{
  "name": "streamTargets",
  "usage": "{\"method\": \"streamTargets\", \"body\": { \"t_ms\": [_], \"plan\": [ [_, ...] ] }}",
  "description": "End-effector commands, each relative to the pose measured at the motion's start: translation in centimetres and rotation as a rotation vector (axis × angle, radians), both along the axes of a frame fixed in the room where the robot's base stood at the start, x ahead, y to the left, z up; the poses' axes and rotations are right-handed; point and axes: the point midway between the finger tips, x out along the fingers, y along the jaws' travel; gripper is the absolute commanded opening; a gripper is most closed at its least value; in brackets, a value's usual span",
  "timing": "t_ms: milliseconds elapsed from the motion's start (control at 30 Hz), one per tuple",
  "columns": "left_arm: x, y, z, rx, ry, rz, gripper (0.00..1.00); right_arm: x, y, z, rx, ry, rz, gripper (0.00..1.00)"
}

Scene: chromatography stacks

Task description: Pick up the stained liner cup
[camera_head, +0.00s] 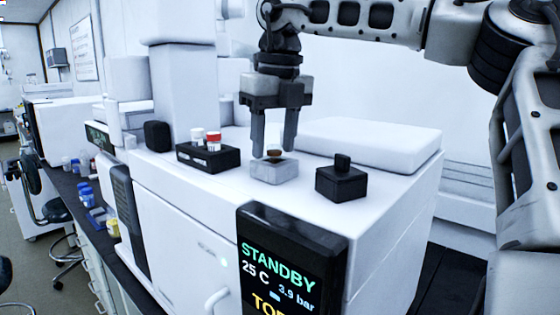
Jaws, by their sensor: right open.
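A small cup with a brownish stain (274,153) sits in the top of a light grey block (274,174) on the white instrument's top. Only its upper part shows. My right gripper (273,152) comes down from above, its two dark fingers pointing down and spread apart. The fingertips are at the cup's height, one on each side of it in the picture. I cannot tell whether they touch the cup. My left gripper is not in view.
A black rack (208,158) with a white-capped and a red-capped vial stands left of the block. A black block with a knob (341,182) stands to its right. A raised white slab (368,143) lies behind. A display (287,262) reading STANDBY is on the instrument's front.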

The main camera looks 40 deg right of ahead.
Motion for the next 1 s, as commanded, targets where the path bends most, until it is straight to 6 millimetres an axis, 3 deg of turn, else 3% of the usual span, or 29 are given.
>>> {"method": "streamTargets", "body": {
  "t_ms": [67,100,267,667,867,1000],
  "plan": [
    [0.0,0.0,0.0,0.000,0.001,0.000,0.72,0.0,0.0,0.0,0.000,0.000,0.000,0.47],
    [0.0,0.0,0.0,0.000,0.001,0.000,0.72,-0.1,-0.1,0.0,-0.001,0.000,-0.001,0.41],
    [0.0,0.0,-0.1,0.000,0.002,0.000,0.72,-0.1,-0.1,0.0,-0.001,0.000,-0.002,0.00],
    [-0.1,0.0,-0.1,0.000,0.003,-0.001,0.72,-0.1,-0.1,0.3,-0.001,-0.001,-0.002,0.00],
    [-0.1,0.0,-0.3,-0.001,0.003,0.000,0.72,0.0,-0.1,2.1,-0.002,-0.003,-0.003,0.00],
    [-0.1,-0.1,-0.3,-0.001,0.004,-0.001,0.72,0.0,-0.1,4.4,-0.003,-0.003,-0.005,0.00]
  ]
}}
